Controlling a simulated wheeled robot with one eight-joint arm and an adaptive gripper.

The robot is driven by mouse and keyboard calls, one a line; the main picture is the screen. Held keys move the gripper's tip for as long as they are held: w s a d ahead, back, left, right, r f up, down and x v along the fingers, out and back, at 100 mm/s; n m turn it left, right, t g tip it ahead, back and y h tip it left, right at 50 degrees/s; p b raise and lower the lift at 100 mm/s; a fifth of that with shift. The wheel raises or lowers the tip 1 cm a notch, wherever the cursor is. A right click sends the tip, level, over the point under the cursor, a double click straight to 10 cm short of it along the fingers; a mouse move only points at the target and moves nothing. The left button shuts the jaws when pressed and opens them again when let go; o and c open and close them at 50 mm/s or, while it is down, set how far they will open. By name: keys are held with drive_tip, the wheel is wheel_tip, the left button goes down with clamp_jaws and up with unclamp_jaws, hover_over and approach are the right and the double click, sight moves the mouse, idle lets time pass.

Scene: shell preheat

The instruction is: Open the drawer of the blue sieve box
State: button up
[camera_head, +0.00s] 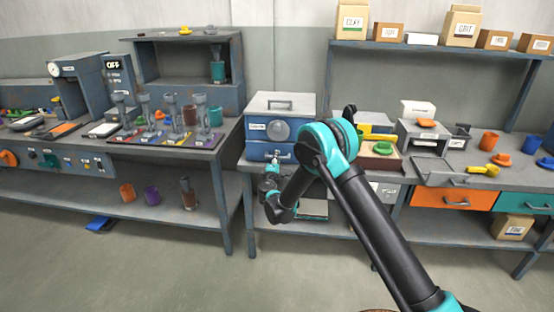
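The blue sieve box (306,122) stands near the left end of the right-hand workbench, with a pale grey top, a label and a round grey disc on its upper front. Its drawer (256,151) is the lower blue front, with a small label and a handle (283,155). The drawer looks closed, flush with the box. My gripper (275,166) is small in view, just in front of and below the drawer handle. Whether its fingers touch the handle or are apart or together cannot be made out. My arm hides the area right of the box.
The left bench (215,155) carries several grey upright devices and coloured cups. Right of my arm are a grey open-front box (424,135), orange and green cups and a yellow scoop (484,170). A shelf (440,46) with labelled packages hangs above. The floor in front is clear.

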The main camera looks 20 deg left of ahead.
drive_tip(key=shift+w+a, duration=0.15)
drive_tip(key=shift+w, duration=0.45)
clamp_jaws()
